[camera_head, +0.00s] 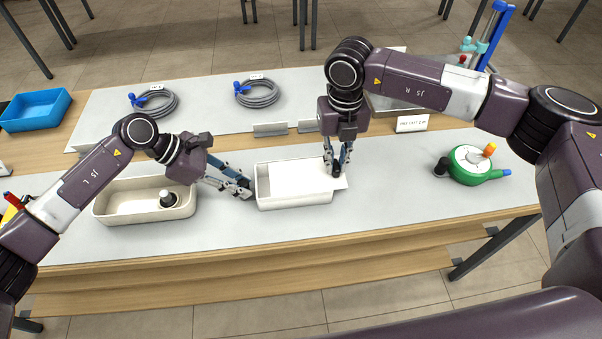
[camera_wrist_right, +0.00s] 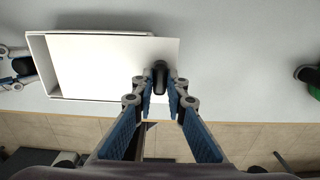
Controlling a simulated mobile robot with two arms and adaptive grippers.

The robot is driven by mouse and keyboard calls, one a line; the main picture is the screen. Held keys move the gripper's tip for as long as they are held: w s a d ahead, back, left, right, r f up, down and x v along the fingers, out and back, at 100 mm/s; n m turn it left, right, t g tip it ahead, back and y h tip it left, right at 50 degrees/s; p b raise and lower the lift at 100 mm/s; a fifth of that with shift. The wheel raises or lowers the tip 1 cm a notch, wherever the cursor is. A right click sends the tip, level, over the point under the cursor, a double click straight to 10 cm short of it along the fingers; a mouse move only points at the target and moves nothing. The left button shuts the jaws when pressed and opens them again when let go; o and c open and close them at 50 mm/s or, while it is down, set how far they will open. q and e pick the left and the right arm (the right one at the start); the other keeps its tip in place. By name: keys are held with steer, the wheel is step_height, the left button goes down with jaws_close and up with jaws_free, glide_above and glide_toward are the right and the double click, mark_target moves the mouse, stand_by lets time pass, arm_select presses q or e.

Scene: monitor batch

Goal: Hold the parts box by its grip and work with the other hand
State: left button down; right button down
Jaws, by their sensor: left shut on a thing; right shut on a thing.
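The parts box (camera_head: 295,203) is a white rectangular box on the grey table mat, at the middle of the head view. Its flat white lid (camera_head: 298,178) covers most of the top, leaves a narrow gap at the left end and overhangs the right end. My left gripper (camera_head: 246,188) is shut at the box's left end; the grip itself is hidden by the fingers. My right gripper (camera_head: 337,170) points down at the lid's right end. In the right wrist view its fingers (camera_wrist_right: 160,92) are shut on a dark knob (camera_wrist_right: 160,68) on the lid.
A cream tray (camera_head: 120,214) holding a black-and-white part (camera_head: 168,199) lies left of the box. A green round device (camera_head: 470,168) stands at the right. Coiled cables (camera_head: 257,93), a blue bin (camera_head: 36,110) and a label stand (camera_head: 411,124) are behind. The mat in front is clear.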

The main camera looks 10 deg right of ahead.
steer(key=shift+d, duration=5.45)
steer(key=c, duration=1.8)
jaws_free()
steer(key=shift+c, duration=0.2)
steer(key=shift+a, duration=0.1)
step_height(320, 180, up, 12)
